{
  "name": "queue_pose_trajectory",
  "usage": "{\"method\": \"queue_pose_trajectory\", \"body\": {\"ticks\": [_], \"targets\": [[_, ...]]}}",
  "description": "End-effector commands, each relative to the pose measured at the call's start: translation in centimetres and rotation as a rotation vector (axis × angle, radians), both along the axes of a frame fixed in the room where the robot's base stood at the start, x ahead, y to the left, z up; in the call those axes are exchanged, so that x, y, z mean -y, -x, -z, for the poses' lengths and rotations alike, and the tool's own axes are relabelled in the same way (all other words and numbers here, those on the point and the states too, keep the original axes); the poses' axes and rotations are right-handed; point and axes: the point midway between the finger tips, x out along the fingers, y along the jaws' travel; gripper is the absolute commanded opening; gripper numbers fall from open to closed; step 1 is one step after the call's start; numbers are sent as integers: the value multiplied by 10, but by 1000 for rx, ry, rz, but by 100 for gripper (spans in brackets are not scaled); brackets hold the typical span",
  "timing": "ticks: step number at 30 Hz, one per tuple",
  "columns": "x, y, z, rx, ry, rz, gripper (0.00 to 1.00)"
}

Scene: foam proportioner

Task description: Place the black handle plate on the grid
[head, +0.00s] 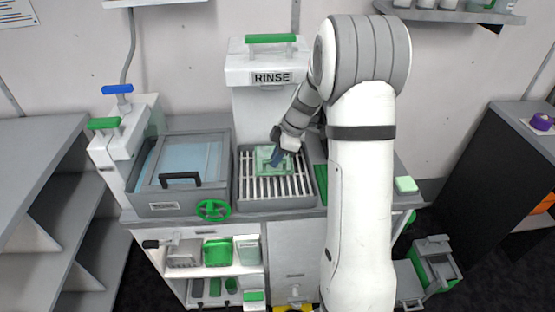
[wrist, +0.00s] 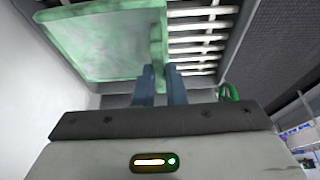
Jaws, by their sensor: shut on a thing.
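A pale green, blotchy plate (head: 262,163) is at the back of the grid (head: 288,188), a set of white bars in a grey frame. My gripper (head: 277,157) has its blue fingers shut on the plate's upright green rib, which shows close up in the wrist view (wrist: 158,40). The plate (wrist: 100,45) fills the upper left of that view, with the grid bars (wrist: 195,48) beside it. I cannot tell whether the plate touches the bars. No black handle shows on this plate; its colour looks green all over.
A water tank (head: 188,160) with a black handle (head: 180,180) and a green wheel (head: 212,210) stands left of the grid. The RINSE unit (head: 268,95) rises behind it. A green block (head: 405,185) lies right of my arm. The front grid bars are bare.

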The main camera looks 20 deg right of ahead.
Motion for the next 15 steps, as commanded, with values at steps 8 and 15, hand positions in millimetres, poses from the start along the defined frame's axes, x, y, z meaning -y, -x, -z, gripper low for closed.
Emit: {"method": "queue_pose_trajectory", "body": {"ticks": [8,15], "targets": [[1,-4,21,1,0,0,0],[2,-4,24,1,0,1,0]]}}
